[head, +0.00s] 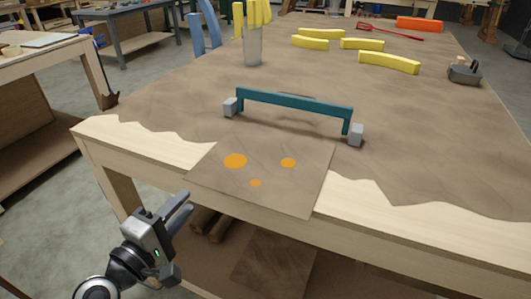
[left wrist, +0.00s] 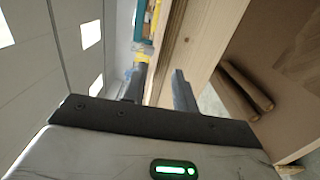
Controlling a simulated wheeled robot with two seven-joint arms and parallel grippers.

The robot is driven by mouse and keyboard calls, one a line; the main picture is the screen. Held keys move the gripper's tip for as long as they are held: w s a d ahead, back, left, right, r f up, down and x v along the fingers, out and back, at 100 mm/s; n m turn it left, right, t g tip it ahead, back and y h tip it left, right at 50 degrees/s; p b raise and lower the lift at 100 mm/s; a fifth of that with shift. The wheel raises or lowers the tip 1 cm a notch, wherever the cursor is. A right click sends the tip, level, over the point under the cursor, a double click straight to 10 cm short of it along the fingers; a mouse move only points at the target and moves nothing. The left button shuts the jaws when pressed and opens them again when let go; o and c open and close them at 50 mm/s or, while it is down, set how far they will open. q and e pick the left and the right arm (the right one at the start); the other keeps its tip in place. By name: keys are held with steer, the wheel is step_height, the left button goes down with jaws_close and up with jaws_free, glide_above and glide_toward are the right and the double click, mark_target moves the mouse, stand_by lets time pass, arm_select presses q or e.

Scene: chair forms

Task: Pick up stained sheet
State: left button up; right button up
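The stained sheet (head: 262,196) is a flat brown square with several orange spots. It lies at the front edge of the wooden table (head: 150,141), its near side at or slightly past the edge. A teal arch-shaped piece (head: 290,101) with grey end blocks stands just behind it. My left gripper (head: 186,203) is open and empty, in front of the table and left of the sheet, apart from it. Its two fingers also show with a gap between them in the left wrist view (left wrist: 160,90). The sheet cannot be made out there. My right gripper is not in view.
Brown covering with a ragged front edge spreads over the tabletop. Yellow curved pieces (head: 388,63), a clear cup (head: 252,48) of yellow pieces, a dark tool (head: 464,72) and an orange block (head: 420,23) stand farther back. Brown rolls (head: 210,226) lie on the shelf below.

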mark_target(195, 186)
arm_select(q)
steer(key=shift+a+p+x, duration=0.2)
steer(key=shift+p+x, duration=0.15)
steer(key=shift+x, duration=1.15)
steer(key=shift+a+p+x, duration=0.2)
steer(key=shift+p+x, duration=0.1)
steer(key=shift+x, duration=1.2)
steer(key=shift+w+r, duration=0.1)
steer(key=shift+w, duration=0.05)
jaws_close()
